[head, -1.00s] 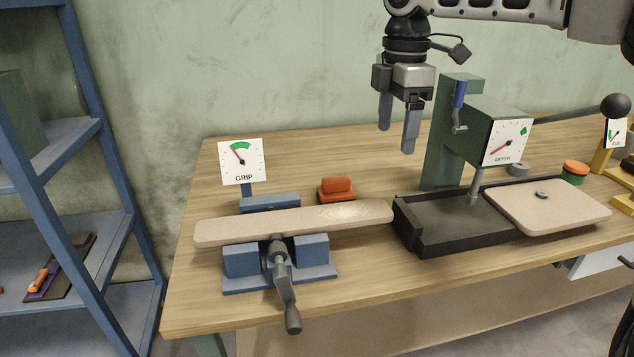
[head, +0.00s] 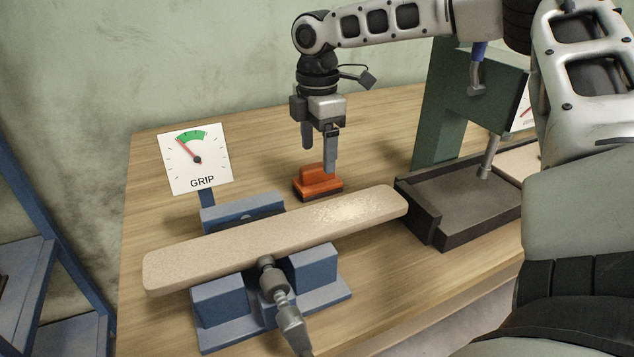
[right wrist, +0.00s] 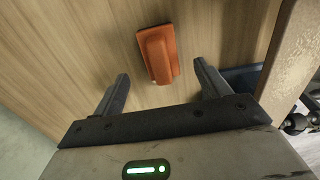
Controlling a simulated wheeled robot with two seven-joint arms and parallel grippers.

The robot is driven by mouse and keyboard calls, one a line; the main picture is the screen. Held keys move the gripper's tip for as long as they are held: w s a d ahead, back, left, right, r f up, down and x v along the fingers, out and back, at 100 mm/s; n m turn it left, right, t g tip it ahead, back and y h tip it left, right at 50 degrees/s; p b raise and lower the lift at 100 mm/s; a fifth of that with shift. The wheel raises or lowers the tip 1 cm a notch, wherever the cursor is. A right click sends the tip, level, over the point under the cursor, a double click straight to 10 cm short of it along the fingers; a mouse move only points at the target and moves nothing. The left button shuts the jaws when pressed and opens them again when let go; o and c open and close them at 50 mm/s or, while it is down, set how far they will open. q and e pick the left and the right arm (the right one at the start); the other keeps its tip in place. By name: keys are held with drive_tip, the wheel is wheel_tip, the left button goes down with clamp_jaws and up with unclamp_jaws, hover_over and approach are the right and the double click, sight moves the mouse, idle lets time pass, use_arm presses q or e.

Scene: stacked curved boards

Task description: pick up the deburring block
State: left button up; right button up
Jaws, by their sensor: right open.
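The deburring block is taken to be the orange block (head: 318,182) with a raised grip on a dark base. It sits on the wooden bench behind the long board. My right gripper (head: 320,160) points down just above and behind it in the head view, open and empty. In the right wrist view the orange block (right wrist: 157,54) lies beyond the two spread fingertips (right wrist: 162,80), roughly centred between them and apart from both. My left gripper is in neither view.
A pale board (head: 270,238) lies in a blue vise (head: 218,302) with a crank handle at the front. A GRIP gauge (head: 196,160) stands behind it. A black tray (head: 450,228) and green press (head: 440,130) stand right. Bare bench (head: 150,200) lies left.

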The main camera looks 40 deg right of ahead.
sight(317, 165)
drive_tip(key=shift+f, duration=3.05)
drive_tip(key=c, duration=1.1)
